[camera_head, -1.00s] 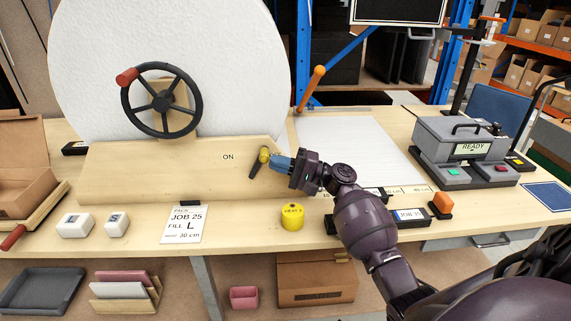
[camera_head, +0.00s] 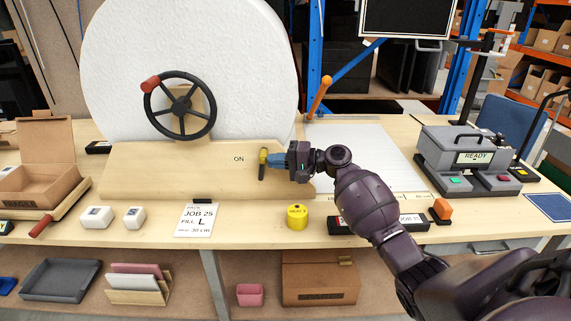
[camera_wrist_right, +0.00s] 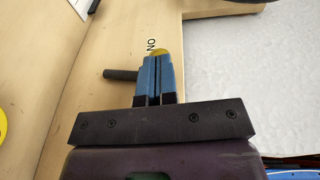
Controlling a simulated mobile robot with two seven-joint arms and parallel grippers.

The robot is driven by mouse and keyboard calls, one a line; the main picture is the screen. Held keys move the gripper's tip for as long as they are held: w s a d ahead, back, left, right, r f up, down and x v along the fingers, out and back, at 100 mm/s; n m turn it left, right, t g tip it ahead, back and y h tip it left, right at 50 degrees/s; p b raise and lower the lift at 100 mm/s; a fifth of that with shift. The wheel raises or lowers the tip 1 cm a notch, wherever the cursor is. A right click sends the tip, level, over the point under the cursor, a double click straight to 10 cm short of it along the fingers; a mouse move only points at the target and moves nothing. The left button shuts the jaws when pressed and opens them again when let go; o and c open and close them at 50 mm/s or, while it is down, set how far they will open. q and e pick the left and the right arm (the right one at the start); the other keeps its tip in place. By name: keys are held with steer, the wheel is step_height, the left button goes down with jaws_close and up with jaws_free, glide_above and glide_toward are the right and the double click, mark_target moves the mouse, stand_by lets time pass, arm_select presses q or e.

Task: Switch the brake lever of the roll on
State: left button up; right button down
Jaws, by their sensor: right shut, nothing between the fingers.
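The brake lever has a yellow hub (camera_head: 263,156) and a dark handle (camera_head: 262,174) on the wooden side panel of the roll (camera_head: 200,55). Its handle points about straight down, below and to the right of the "ON" mark (camera_head: 238,159). In the right wrist view the handle (camera_wrist_right: 120,75) sticks out left of my fingers, and the hub (camera_wrist_right: 160,51) shows just past their tips. My right gripper (camera_head: 272,160) has blue fingers, shut and empty, at the right side of the hub; contact is unclear. It also shows in the wrist view (camera_wrist_right: 158,62). My left gripper is out of view.
A black handwheel (camera_head: 180,104) with a red knob is in front of the roll. An orange-knobbed lever (camera_head: 320,97) rises behind the arm. A grey sealing machine (camera_head: 462,155) stands at the right.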

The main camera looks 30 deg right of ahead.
steer(key=shift+w+a+r+g+h+p, duration=0.3)
steer(key=shift+a+r, duration=0.1)
steer(key=shift+r, duration=0.1)
steer(key=shift+w+a, duration=0.2)
steer(key=shift+a, duration=0.1)
steer(key=shift+r+x, duration=0.2)
steer(key=shift+x, duration=1.1)
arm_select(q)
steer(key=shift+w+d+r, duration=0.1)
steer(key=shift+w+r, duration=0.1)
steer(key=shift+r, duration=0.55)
arm_select(e)
steer(key=shift+w+a, duration=0.2)
steer(key=shift+a, duration=0.5)
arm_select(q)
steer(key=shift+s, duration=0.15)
arm_select(e)
steer(key=shift+a, duration=0.15)
